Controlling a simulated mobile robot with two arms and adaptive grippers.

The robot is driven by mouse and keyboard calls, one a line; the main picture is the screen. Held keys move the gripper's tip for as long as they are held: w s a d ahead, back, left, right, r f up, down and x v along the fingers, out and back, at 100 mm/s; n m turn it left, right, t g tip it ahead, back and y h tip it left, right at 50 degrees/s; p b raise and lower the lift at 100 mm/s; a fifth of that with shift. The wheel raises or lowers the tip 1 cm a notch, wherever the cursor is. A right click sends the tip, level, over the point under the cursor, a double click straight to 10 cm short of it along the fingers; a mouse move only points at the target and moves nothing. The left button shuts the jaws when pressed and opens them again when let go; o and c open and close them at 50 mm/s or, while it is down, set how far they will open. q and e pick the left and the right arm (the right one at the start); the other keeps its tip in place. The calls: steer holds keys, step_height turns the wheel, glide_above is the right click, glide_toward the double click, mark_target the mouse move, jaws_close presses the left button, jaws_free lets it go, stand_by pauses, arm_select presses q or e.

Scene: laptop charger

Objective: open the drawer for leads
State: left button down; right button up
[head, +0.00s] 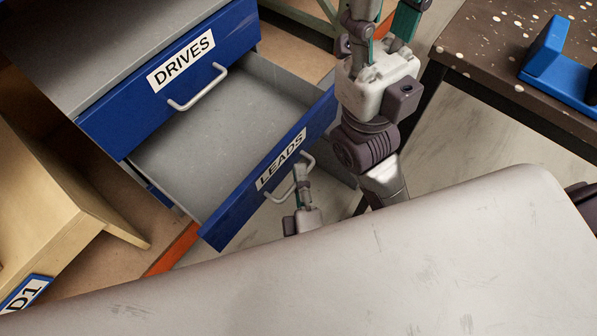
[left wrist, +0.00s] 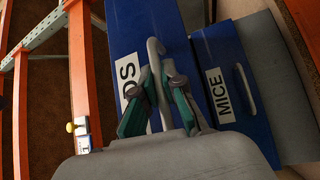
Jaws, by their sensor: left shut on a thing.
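The blue LEADS drawer (head: 240,203) is pulled out in the head view, its grey, empty-looking inside (head: 225,130) showing. My left gripper (head: 303,178) is at its pale handle (head: 280,196). In the left wrist view my left gripper (left wrist: 158,75) is shut on this handle (left wrist: 153,52), beside a label partly covered by a finger, with "DS" showing. My right gripper (head: 384,22) is larger in the head view, pointing up, right of the drawer and apart from it. Its fingertips are cut off by the top edge.
A speckled dark table (head: 490,55) bears a blue object (head: 548,60) at right. A wooden piece (head: 50,190) is at left. Floor (head: 455,140) shows between.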

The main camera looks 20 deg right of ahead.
arm_select(q)
steer(key=c, duration=1.2)
jaws_free()
steer(key=shift+c, duration=0.2)
steer(key=v, duration=0.7)
steer(key=shift+s, duration=0.25)
steer(key=shift+s, duration=0.1)
